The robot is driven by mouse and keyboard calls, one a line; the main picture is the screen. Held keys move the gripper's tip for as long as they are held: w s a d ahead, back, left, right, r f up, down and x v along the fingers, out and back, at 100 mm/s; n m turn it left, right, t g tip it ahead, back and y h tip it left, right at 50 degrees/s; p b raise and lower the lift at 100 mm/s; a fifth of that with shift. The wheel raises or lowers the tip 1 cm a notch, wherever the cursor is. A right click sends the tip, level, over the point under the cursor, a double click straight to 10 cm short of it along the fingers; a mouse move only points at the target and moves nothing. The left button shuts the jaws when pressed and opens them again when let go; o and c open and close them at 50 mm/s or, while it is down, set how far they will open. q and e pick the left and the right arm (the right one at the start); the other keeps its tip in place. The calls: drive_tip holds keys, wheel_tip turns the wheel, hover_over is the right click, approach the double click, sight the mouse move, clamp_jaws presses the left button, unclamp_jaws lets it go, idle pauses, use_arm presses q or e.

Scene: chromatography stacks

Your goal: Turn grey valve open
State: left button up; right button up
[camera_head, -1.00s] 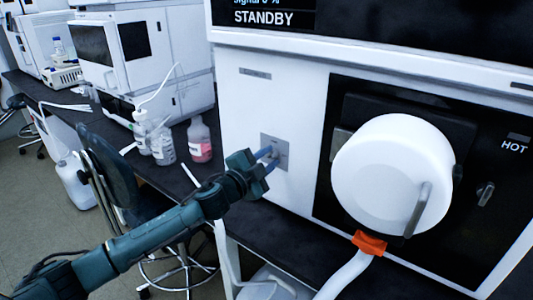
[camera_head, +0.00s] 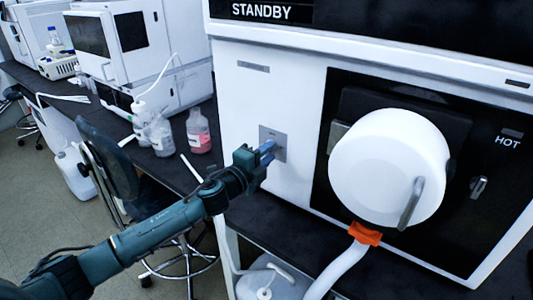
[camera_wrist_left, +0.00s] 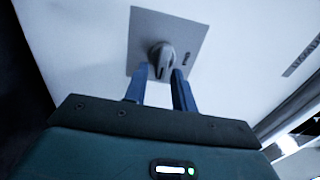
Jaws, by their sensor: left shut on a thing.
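The grey valve knob (camera_wrist_left: 161,58) sits on a square grey plate (camera_wrist_left: 190,30) on the white front panel of the machine. In the head view the plate (camera_head: 273,138) is left of the black panel, and the knob is mostly hidden by my fingers. My left gripper (camera_head: 267,155) reaches it from the left. In the left wrist view the blue fingertips of my left gripper (camera_wrist_left: 162,74) are on either side of the knob, shut on it. My right gripper is not in view.
A large white round cover (camera_head: 388,168) with a metal handle is on the black panel, above an orange clamp (camera_head: 364,233) and white hose. Bottles, including one with pink liquid (camera_head: 199,130), stand on the dark bench. A chair (camera_head: 108,160) is beside my left arm.

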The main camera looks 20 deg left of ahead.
use_arm(q)
clamp_jaws()
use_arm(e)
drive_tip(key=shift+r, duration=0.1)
use_arm(q)
drive_tip(key=o, duration=0.6)
unclamp_jaws()
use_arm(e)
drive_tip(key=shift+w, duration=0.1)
use_arm(q)
drive_tip(key=shift+o, duration=0.2)
drive_tip(key=b+v, duration=0.1)
drive_tip(key=v, duration=1.2)
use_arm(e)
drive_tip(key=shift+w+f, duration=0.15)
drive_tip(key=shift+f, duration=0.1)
use_arm(q)
drive_tip(key=shift+s, duration=0.1)
